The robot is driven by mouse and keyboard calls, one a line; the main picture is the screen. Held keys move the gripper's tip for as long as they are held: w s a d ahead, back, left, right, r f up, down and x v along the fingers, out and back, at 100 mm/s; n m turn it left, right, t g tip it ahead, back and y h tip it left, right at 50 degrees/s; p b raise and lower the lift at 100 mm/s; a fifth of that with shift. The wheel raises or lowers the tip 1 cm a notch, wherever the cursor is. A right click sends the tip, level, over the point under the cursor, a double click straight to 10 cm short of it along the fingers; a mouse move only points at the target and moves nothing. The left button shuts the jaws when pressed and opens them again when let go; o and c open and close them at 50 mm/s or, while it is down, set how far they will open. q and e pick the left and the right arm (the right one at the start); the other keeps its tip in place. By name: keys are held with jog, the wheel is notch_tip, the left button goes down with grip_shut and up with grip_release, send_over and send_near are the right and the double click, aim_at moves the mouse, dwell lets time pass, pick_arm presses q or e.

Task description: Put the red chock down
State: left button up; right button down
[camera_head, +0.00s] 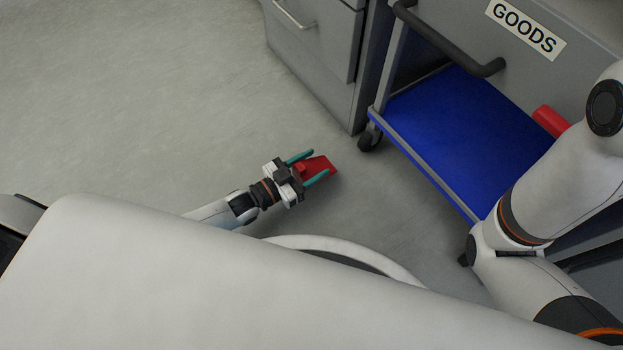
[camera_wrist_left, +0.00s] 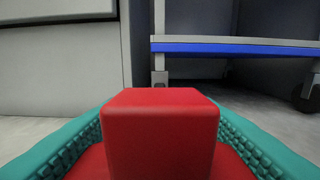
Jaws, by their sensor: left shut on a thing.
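The red chock (camera_head: 319,166) is a small red wedge with a raised block, low over or on the grey floor; I cannot tell whether it touches the floor. My left gripper (camera_head: 308,171) has teal fingers on either side of the chock and is shut on it. In the left wrist view the chock's red block (camera_wrist_left: 160,130) fills the lower middle, between the teal fingers (camera_wrist_left: 160,150). My right arm shows at the right of the head view, but its gripper is out of view.
A grey cart marked GOODS with a blue lower shelf (camera_head: 440,120) stands to the right, on casters (camera_head: 369,139). A grey drawer cabinet (camera_head: 325,75) is behind. A red cylindrical thing (camera_head: 549,121) shows by the cart, partly hidden. The floor (camera_head: 130,110) at left is clear.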

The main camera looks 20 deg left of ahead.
aim_at(311, 175)
pick_arm(q)
notch_tip(311, 175, down, 4)
jog(key=b, duration=0.3)
jog(key=shift+f, duration=0.15)
jog(key=shift+r, duration=0.2)
jog(key=o, duration=1.1)
jog(key=shift+f, duration=0.15)
jog(key=shift+c, duration=0.2)
